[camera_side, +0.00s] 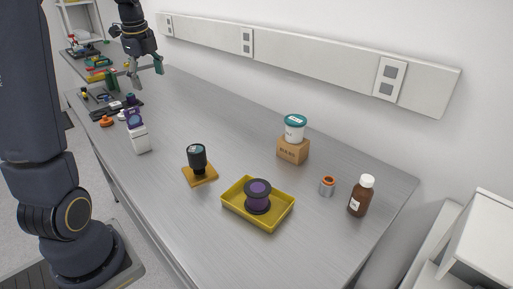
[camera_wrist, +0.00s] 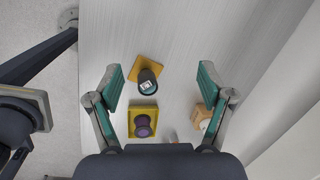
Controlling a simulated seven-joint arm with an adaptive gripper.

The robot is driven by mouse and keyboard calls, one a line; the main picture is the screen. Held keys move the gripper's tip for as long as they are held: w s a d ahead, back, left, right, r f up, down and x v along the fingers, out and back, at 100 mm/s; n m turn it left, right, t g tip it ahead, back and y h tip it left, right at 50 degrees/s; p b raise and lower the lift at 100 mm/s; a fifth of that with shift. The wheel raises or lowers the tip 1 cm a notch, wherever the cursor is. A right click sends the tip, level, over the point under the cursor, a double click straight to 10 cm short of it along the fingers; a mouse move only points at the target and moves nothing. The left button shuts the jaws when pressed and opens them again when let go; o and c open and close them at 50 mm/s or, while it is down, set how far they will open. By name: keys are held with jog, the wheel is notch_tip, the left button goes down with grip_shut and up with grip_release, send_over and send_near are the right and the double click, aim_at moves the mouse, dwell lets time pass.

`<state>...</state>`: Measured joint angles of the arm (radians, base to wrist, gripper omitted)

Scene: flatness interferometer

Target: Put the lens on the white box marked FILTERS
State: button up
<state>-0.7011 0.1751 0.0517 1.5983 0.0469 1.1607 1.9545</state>
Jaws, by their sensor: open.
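The lens appears to be the black cylinder (camera_side: 197,159) with a pale mark on top, standing upright on a small orange-brown board (camera_side: 203,178). In the wrist view the black cylinder (camera_wrist: 148,82) shows a teal ring at its top, on the orange board (camera_wrist: 146,65). A white box (camera_side: 140,141) stands left of it in the side view, with a purple piece at its top; its marking is too small to read. The box is not clear in the wrist view. My gripper (camera_side: 146,75) is open and empty, high over the far part of the table. Its fingers (camera_wrist: 160,88) are wide apart.
A yellow tray (camera_side: 233,208) holds a purple-and-black spool (camera_side: 258,194). A cardboard box (camera_side: 292,151) bears a white jar with a teal lid (camera_side: 295,127). A small orange-topped can (camera_side: 327,186) and brown bottle (camera_side: 361,196) stand right. Several small items crowd the far left end.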

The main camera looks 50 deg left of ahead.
jog(key=s+d+r+n+t, duration=0.1)
jog(key=d+n, duration=0.3)
jog(key=d, duration=0.6)
jog(key=s+d+r+n+t, duration=0.1)
jog(key=s+d+n, duration=0.15)
jog(key=d, duration=0.65)
jog(key=s+d+f+n+t+h, duration=0.2)
jog(key=s+d+f+n, duration=0.3)
jog(key=d, duration=0.5)
jog(key=shift+s+d+n, duration=0.35)
jog(key=shift+s+n, duration=0.65)
jog(key=shift+n, duration=0.25)
